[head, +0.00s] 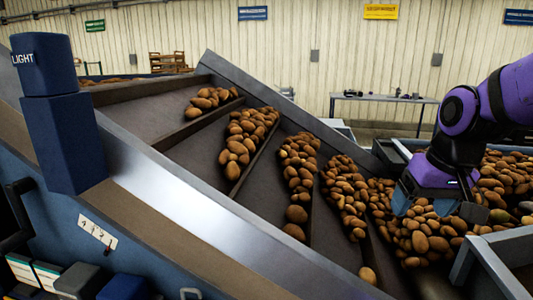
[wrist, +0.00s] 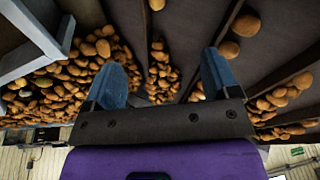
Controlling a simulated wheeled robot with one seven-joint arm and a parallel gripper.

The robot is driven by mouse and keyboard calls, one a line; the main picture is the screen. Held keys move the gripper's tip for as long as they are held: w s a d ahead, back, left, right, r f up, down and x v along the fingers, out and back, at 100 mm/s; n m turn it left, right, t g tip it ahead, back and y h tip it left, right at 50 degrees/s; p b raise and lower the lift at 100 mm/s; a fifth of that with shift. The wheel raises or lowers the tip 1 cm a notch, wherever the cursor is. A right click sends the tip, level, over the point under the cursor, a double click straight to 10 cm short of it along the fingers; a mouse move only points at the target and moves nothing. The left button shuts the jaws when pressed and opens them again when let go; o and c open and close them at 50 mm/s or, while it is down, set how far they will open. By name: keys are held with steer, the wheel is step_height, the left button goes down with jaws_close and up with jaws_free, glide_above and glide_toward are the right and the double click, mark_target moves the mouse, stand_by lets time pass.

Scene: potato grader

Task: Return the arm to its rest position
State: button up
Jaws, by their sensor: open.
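My purple arm reaches in from the right in the head view. My gripper (head: 438,208) points down over the potatoes (head: 425,240) at the low end of the inclined conveyor. In the wrist view, the two blue fingers of my gripper (wrist: 165,80) stand wide apart. Nothing is held between them. Potatoes (wrist: 160,70) show beyond and between the fingers. I cannot tell the exact gap between the fingertips and the potatoes in the head view.
The inclined conveyor (head: 180,205) has raised side rails and crosswise flights with potatoes in rows. A grey-walled bin (head: 490,262) stands at the right, near my arm. A blue post marked LIGHT (head: 62,130) stands at the left. A table (head: 385,98) is at the back wall.

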steer(key=s+d+r+t+h, duration=0.1)
steer(key=s+r, duration=0.4)
steer(key=s, duration=0.7)
steer(key=shift+d+r+t, duration=0.35)
steer(key=shift+d+t, duration=0.35)
